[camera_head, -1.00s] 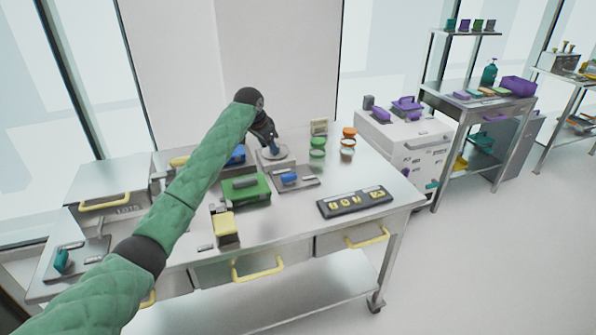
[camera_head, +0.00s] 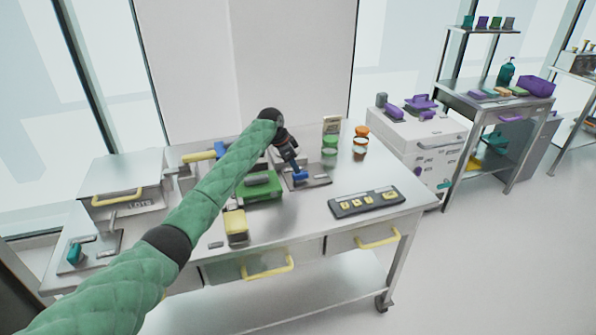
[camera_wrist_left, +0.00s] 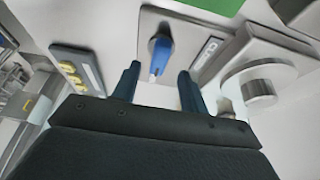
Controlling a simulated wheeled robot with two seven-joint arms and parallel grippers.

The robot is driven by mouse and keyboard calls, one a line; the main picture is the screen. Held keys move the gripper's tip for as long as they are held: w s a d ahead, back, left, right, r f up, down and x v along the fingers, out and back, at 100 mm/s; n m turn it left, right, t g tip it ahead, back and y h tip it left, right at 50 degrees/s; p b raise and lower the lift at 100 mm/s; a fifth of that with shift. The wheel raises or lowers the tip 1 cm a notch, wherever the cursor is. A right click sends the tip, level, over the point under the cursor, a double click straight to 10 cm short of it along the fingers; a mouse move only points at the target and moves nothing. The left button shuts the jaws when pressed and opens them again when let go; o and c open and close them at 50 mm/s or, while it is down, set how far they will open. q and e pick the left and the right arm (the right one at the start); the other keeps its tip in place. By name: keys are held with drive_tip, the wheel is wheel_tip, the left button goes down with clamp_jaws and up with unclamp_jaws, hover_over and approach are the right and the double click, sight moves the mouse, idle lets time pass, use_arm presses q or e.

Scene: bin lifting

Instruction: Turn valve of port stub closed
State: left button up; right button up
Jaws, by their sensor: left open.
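A blue valve handle (camera_head: 300,175) stands on a flat grey plate (camera_head: 319,180) on the metal bench, right of a green box. In the left wrist view the blue handle (camera_wrist_left: 161,52) points roughly along the gripper's approach, with a small label (camera_wrist_left: 208,52) beside it that I cannot read. My left gripper (camera_head: 295,165) is open just above and behind the handle. In the left wrist view its two dark fingers (camera_wrist_left: 160,69) stand on either side of the handle, with gaps at both sides. My right gripper does not show.
The green box (camera_head: 262,189) and a yellow-topped block (camera_head: 236,226) stand left of the plate. A dark button panel (camera_head: 366,202) lies to the right. Jars (camera_head: 329,146) stand behind. A teal handle (camera_head: 75,254) is at the far left.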

sight(300, 176)
use_arm(q)
drive_tip(key=shift+p+x, duration=0.65)
drive_tip(key=shift+x, duration=1.8)
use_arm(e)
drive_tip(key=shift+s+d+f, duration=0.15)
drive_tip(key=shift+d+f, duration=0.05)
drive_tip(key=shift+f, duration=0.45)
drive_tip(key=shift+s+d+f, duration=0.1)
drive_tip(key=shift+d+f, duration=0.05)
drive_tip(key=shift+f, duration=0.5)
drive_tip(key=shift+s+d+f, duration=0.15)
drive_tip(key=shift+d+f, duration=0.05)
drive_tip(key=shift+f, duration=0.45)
use_arm(q)
drive_tip(key=shift+c, duration=0.2)
clamp_jaws()
